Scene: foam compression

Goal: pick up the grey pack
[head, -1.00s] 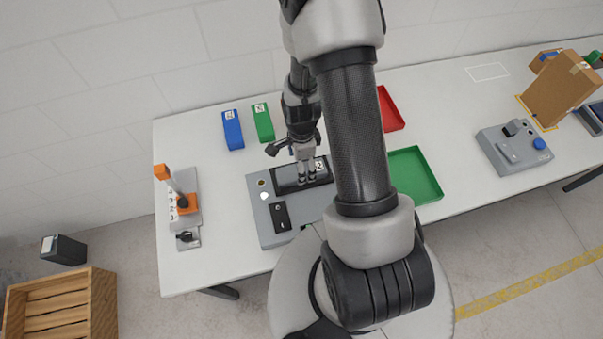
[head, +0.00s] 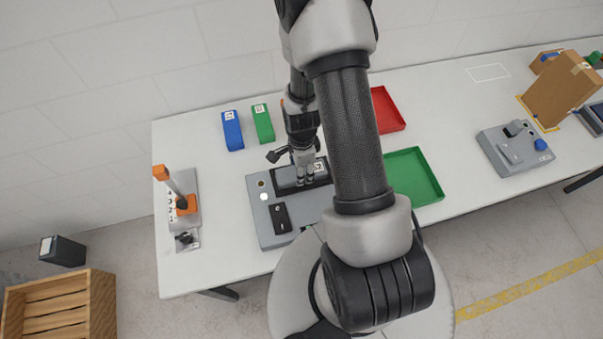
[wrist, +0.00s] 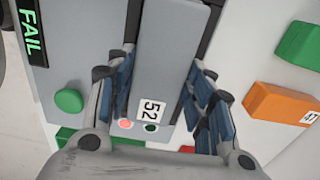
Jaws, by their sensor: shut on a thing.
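The grey pack (wrist: 165,60) is a long flat bar with a white label reading 52. In the wrist view it lies between the blue-padded fingers of my gripper (wrist: 160,100), which is shut on it. In the head view my gripper (head: 305,180) points down over the dark recess of a grey test station (head: 268,232). The pack is mostly hidden there by my fingers, with the white label showing beside them. I cannot tell whether the pack is clear of the recess. The station's display (wrist: 32,32) reads FAIL.
Blue (head: 232,130) and green (head: 263,122) blocks lie behind the station. A green tray (head: 425,190) and a red tray (head: 390,110) are to its right. An orange-handled device (head: 186,205) stands left. An orange block (wrist: 280,103) labelled 47 shows in the wrist view.

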